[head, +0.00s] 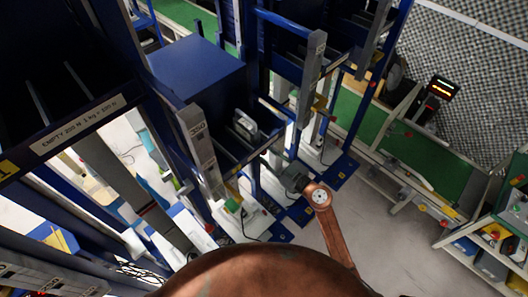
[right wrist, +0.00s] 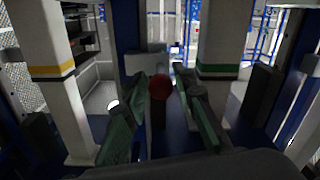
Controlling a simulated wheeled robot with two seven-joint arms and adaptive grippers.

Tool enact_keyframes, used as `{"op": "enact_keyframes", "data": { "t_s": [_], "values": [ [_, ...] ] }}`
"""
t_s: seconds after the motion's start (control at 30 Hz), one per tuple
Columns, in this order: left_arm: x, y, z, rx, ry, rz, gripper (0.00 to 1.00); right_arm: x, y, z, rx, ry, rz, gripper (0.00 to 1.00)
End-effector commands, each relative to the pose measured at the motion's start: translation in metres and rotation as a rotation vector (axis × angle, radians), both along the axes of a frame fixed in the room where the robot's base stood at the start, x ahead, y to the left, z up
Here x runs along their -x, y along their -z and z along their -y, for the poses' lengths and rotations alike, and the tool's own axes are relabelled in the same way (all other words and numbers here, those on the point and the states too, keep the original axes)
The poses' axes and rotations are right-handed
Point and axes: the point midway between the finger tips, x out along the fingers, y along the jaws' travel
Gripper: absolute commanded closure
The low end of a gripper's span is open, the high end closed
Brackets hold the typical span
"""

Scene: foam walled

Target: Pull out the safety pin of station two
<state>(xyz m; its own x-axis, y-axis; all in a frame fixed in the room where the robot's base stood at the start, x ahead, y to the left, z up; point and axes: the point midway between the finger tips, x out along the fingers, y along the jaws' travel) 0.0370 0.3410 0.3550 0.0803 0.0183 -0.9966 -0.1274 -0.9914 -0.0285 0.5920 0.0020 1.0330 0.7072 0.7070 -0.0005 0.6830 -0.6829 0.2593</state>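In the right wrist view a dark red ball knob (right wrist: 160,87), which looks like the safety pin's handle, stands out from a grey block (right wrist: 146,63) on a blue frame. My right gripper (right wrist: 162,80) has its two greenish fingers spread, one on each side of the knob. A gap shows between the knob and each finger. In the head view my copper right arm reaches up to the blue station frame, and its gripper (head: 268,158) is small and partly lost among the posts. The knob cannot be made out there. My left gripper is in neither view.
White posts with a yellow band (right wrist: 52,68) and a green band (right wrist: 219,70) flank the right gripper closely. In the head view a blue box (head: 195,68) and a station with an "EMPTY 200 N" label (head: 75,125) stand left. Grey floor (head: 385,235) is open at right.

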Motion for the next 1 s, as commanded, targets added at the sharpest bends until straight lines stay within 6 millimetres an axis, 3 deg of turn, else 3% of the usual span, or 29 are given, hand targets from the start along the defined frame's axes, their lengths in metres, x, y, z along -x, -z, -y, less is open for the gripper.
{"op": "enact_keyframes", "data": {
  "t_s": [0.33, 0.77, 1.0],
  "values": [
    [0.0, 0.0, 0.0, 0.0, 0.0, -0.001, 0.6, 0.0, 0.0, 0.0, 0.0, 0.0, 0.0, 1.0],
    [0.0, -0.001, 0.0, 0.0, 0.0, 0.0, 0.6, 0.001, 0.0, 0.001, 0.0, 0.001, 0.0, 1.0],
    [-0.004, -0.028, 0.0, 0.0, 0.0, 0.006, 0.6, 0.031, -0.002, 0.032, 0.003, 0.003, -0.006, 1.0]
  ]
}}
